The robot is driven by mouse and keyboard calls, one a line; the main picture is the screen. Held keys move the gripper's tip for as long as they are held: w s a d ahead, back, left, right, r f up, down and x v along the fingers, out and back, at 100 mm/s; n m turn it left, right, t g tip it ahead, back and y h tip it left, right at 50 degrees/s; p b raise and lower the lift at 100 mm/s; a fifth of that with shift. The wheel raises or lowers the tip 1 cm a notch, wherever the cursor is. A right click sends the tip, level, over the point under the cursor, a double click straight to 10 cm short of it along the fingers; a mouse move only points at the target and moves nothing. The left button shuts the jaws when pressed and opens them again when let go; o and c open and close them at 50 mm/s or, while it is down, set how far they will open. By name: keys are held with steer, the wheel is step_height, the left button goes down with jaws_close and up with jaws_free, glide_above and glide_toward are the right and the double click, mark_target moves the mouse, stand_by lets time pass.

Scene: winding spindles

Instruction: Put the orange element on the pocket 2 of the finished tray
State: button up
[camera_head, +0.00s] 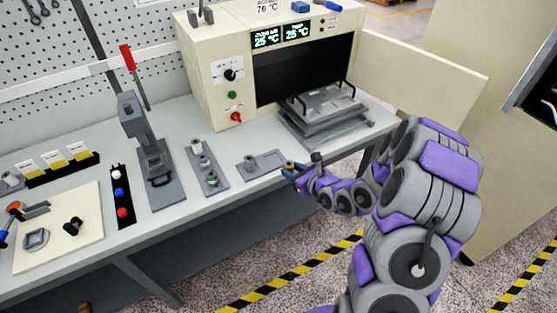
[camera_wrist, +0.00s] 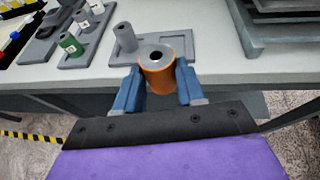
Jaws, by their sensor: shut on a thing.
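The orange element (camera_wrist: 157,82) is a short cylinder with a grey top and a dark centre hole. My gripper (camera_wrist: 157,90) is shut on it, with one blue finger on each side, and holds it upright. In the head view my gripper (camera_head: 292,168) is at the right end of a flat grey tray (camera_head: 250,171), perhaps the finished tray; the element is too small to make out there. In the wrist view this tray (camera_wrist: 205,50) holds a grey cylinder (camera_wrist: 125,37) at its left, and a recess shows to the right, partly hidden behind the orange element. No pocket numbers are readable.
Another grey tray (camera_head: 217,181) with several cylinders, one green, stands to the left. A lever press (camera_head: 157,170) stands further left. An open oven (camera_head: 240,80) is behind, with stacked metal plates (camera_head: 325,108) to the right. The bench front edge is close.

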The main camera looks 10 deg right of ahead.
steer(key=w+a, duration=0.4)
steer(key=w, duration=0.2)
steer(key=b, duration=0.1)
glide_above(275, 164)
steer(key=d, duration=0.2)
steer(key=shift+s+f, duration=0.3)
steer(key=shift+f, duration=0.2)
steer(key=shift+w, duration=0.15)
steer(key=a+f, duration=0.1)
steer(key=a+f+b, duration=0.1)
steer(key=f, duration=0.1)
steer(key=shift+w+a+f, duration=0.15)
steer(key=shift+w+f, duration=0.05)
steer(key=shift+f, duration=0.15)
steer(key=shift+d, duration=0.65)
steer(key=o, duration=0.8)
steer(key=shift+d, duration=0.25)
steer(key=shift+c, duration=0.2)
steer(key=shift+o, duration=1.4)
steer(key=shift+a, duration=0.75)
